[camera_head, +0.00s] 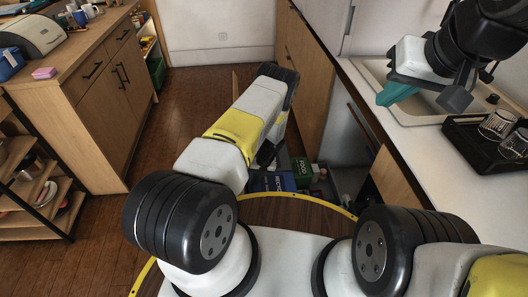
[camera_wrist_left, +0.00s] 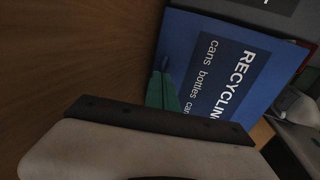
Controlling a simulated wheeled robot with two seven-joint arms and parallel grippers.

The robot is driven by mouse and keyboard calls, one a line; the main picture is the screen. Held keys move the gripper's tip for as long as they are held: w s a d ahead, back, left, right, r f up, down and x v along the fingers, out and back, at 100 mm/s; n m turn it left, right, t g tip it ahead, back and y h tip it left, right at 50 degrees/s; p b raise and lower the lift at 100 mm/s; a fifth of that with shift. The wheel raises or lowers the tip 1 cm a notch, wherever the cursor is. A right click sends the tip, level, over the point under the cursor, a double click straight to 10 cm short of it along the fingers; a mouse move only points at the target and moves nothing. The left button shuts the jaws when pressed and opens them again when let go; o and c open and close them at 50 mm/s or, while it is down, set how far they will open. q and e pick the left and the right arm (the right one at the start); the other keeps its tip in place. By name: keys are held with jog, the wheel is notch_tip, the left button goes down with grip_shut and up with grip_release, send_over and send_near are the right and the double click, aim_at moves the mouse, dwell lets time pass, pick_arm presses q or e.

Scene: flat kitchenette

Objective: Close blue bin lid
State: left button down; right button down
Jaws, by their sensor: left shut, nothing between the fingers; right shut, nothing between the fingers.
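The blue bin (camera_head: 270,182) shows low in the pulled-out space under the counter, partly hidden by my left arm. In the left wrist view its blue face (camera_wrist_left: 200,45) fills the middle, with a dark label reading RECYCLING, cans, bottles. I cannot make out its lid. My left gripper (camera_wrist_left: 162,85) is shut and empty, its green fingers in front of the blue face beside the label; I cannot tell if they touch it. In the head view it is hidden behind my arm. My right gripper (camera_head: 392,94) is shut and empty above the sink edge, far from the bin.
A green-and-white container (camera_head: 303,172) stands just right of the blue bin. An open wooden cabinet door (camera_head: 392,182) is right of it. The counter carries a sink (camera_head: 420,108) and a black rack (camera_head: 490,145) with glasses. The wooden floor (camera_head: 200,95) at left is clear.

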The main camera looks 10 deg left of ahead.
pick_arm(q)
jog(key=shift+a+f, duration=0.1)
jog(key=shift+f, duration=0.2)
